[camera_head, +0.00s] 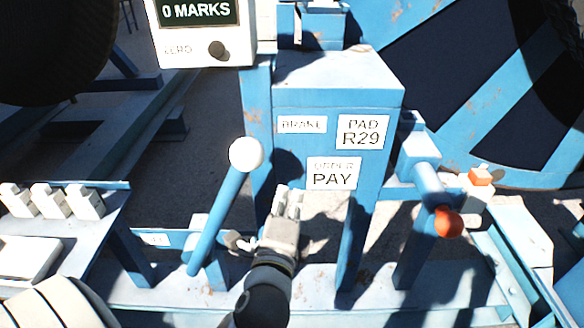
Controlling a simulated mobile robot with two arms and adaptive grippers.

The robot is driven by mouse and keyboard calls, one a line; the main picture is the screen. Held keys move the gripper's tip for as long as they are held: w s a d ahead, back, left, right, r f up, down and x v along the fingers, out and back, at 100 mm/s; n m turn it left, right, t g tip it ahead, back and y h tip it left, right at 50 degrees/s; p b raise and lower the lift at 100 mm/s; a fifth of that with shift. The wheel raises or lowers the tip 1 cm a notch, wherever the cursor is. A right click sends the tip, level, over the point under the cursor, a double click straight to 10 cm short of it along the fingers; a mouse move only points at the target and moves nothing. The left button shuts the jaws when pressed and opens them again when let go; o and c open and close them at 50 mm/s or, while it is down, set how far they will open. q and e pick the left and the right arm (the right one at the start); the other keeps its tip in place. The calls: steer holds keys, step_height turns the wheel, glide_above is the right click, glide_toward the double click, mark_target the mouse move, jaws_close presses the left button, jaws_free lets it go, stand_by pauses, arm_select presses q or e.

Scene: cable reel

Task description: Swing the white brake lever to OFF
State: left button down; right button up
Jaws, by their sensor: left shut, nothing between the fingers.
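The brake lever (218,211) is a blue rod with a white ball knob (246,154). It leans up and to the right from its pivot on a low blue bar. A small white label (155,239) sits on that bar to the left of the pivot; its text is too small to read. My left gripper (289,194) is shut and empty, fingers pointing up, to the right of the rod and below the knob. A gap shows between its fingertips and the knob. The gripper and wrist hide part of what lies behind them. My right gripper is out of view.
A blue post behind carries a BRAKE label (302,124), a PAD R29 label (363,132) and a PAY label (333,173). A counter box (200,35) reads 0 MARKS. An orange-tipped blue crank (430,190) stands at right. White blocks (50,200) sit at left.

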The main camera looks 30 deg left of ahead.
arm_select(q)
steer(key=p+x, duration=0.2)
steer(key=x, duration=0.8)
steer(key=s+a, duration=0.1)
steer(key=s+a+r+p, duration=0.1)
steer(key=s+a, duration=0.1)
steer(key=shift+a+r, duration=0.1)
steer(key=shift+r, duration=0.05)
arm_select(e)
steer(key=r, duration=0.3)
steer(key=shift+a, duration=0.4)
